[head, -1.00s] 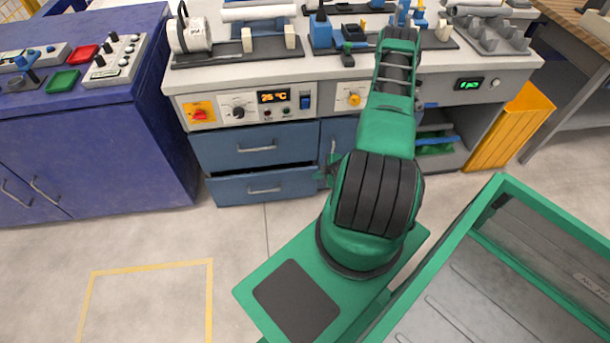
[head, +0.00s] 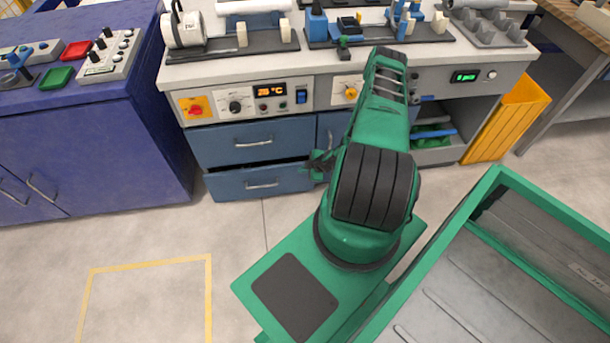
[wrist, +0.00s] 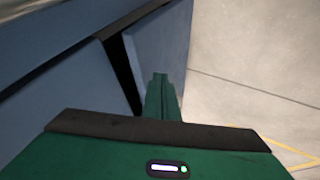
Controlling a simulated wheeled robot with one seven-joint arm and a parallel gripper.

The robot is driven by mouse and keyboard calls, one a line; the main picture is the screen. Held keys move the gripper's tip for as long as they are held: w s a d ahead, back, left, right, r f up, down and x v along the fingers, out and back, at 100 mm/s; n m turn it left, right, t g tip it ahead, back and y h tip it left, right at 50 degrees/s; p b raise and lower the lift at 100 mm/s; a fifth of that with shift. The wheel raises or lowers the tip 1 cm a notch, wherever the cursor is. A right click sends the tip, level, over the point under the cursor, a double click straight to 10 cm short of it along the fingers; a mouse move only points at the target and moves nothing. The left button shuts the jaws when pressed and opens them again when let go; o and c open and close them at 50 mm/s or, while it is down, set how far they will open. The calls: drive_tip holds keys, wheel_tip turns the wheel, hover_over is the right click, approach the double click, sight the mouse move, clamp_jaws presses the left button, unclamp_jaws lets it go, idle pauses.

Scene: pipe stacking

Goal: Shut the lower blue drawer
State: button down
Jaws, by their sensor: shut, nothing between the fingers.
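The lower blue drawer (head: 235,184) is in the bench front in the head view, below the upper blue drawer (head: 225,146). A dark gap shows above its front, and it stands out a little from the bench. In the wrist view its blue front (wrist: 165,45) stands out beside a dark gap. My gripper (head: 316,166) is at the drawer's right end in the head view, partly hidden by my arm. In the wrist view its green fingers (wrist: 161,92) are together and empty, close to the drawer front; I cannot tell whether they touch it.
A blue cabinet (head: 90,140) stands left of the bench. A blue door (head: 333,128) is right of the drawers, partly behind my arm. The floor before the drawers is clear.

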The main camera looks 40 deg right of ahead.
sight(301, 163)
drive_tip(key=shift+w+d, duration=0.3)
drive_tip(key=shift+w, duration=0.15)
drive_tip(key=w+d, duration=0.2)
drive_tip(key=w, duration=0.1)
drive_tip(key=shift+w+d, duration=0.15)
drive_tip(key=shift+d, duration=0.05)
drive_tip(key=shift+w+d+r, duration=0.15)
drive_tip(key=shift+w, duration=0.1)
drive_tip(key=shift+s+a, duration=0.25)
drive_tip(key=shift+s, duration=0.1)
drive_tip(key=s+a+r, duration=0.1)
drive_tip(key=s+r, duration=0.6)
drive_tip(key=s, duration=0.2)
drive_tip(key=shift+a+r, duration=0.3)
drive_tip(key=shift+a, duration=0.05)
drive_tip(key=shift+s, duration=0.1)
